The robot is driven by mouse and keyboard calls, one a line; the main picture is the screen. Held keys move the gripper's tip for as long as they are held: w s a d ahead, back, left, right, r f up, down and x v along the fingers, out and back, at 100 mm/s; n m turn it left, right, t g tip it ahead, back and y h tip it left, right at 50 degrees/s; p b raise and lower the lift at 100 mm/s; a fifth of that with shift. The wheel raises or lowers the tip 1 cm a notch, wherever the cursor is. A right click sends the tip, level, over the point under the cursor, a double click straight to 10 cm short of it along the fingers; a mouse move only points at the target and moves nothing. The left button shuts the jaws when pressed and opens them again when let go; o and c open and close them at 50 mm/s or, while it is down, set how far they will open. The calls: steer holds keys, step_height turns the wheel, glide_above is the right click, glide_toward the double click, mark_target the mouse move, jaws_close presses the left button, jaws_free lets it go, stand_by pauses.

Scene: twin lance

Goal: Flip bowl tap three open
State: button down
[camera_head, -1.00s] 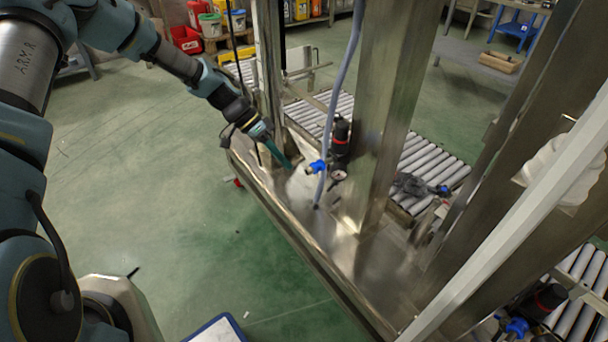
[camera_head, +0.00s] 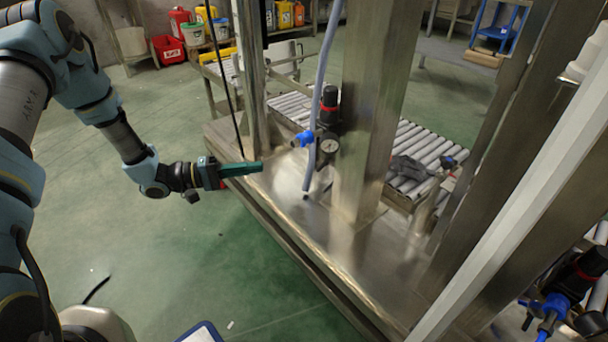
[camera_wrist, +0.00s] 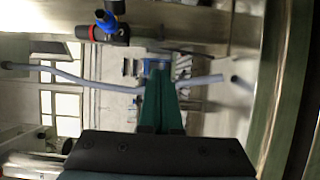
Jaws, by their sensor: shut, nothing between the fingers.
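A blue tap (camera_head: 304,138) sits on the left side of a black and red regulator (camera_head: 329,105) with a round gauge (camera_head: 328,147), by a steel post. The blue tap also shows at the top of the wrist view (camera_wrist: 105,20). A second blue tap (camera_head: 556,305) is at the lower right, by another regulator. No number shows on either tap, so I cannot tell which is three. My gripper (camera_head: 259,167) is shut and empty, its green fingers roughly level, left of and apart from the first tap. Its fingers show in the wrist view (camera_wrist: 158,78).
A grey-blue hose (camera_head: 316,110) hangs in front of the steel post (camera_head: 372,100), close to the first tap. A thinner post (camera_head: 250,75) stands behind my gripper. A steel ledge (camera_head: 330,235) lies below. The green floor on the left is open.

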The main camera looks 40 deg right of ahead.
stand_by(0.3)
steer(key=b, duration=0.1)
glide_toward(321, 165)
steer(key=w+d, duration=0.2)
steer(key=d, duration=0.1)
steer(key=s+d, duration=0.2)
steer(key=s, duration=0.1)
steer(key=shift+s+f, duration=0.2)
steer(key=shift+s+d, duration=0.15)
steer(key=shift+s, duration=0.4)
